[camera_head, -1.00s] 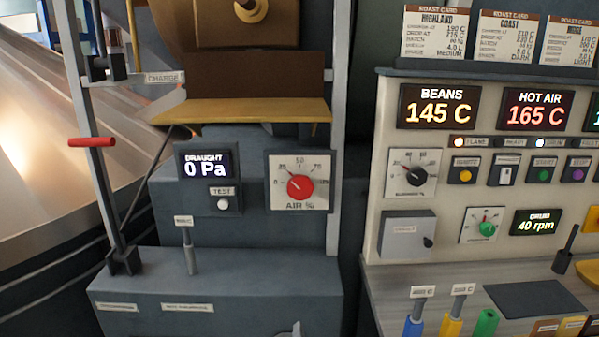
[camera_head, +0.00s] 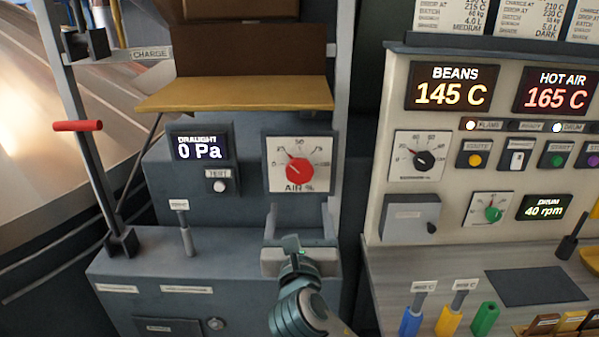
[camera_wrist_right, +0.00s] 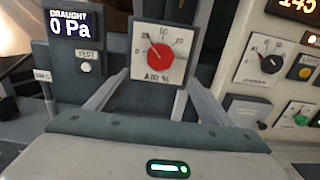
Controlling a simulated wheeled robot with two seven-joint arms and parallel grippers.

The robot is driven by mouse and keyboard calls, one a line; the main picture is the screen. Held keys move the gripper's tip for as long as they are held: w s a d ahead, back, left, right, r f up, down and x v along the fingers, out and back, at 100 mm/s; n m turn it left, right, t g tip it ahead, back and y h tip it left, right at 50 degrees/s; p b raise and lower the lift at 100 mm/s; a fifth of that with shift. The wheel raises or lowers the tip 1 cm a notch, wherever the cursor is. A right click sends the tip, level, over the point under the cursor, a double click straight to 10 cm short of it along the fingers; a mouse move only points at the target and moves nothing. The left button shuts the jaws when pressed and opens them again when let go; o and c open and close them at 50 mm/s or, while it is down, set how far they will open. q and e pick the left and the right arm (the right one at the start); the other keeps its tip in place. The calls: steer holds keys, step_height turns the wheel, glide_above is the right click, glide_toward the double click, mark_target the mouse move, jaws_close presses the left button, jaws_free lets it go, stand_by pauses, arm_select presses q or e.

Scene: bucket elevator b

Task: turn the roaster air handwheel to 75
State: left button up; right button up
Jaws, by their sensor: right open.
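The roaster air handwheel (camera_head: 299,172) is a round red knob on a white dial plate marked AIR %, with a scale around it. Its pointer aims to the upper left, near the 25 mark. It also shows in the right wrist view (camera_wrist_right: 160,58), upper middle. My right gripper (camera_head: 302,212) is open and empty just below the dial plate, its fingers pointing up toward it. In the right wrist view its two fingers (camera_wrist_right: 147,98) spread to either side below the dial, apart from the knob. My left gripper is not in view.
A draught display (camera_head: 199,147) reading 0 Pa and a TEST button (camera_head: 219,186) sit left of the dial. A yellow shelf (camera_head: 235,94) juts out above it. A grey upright post (camera_head: 338,130) stands close on the right, with the control panel (camera_head: 385,190) beyond.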

mark_target(300, 175)
steer(key=w+p, duration=0.4)
steer(key=w, duration=1.3)
steer(key=shift+w, duration=0.2)
steer(key=c, duration=1.1)
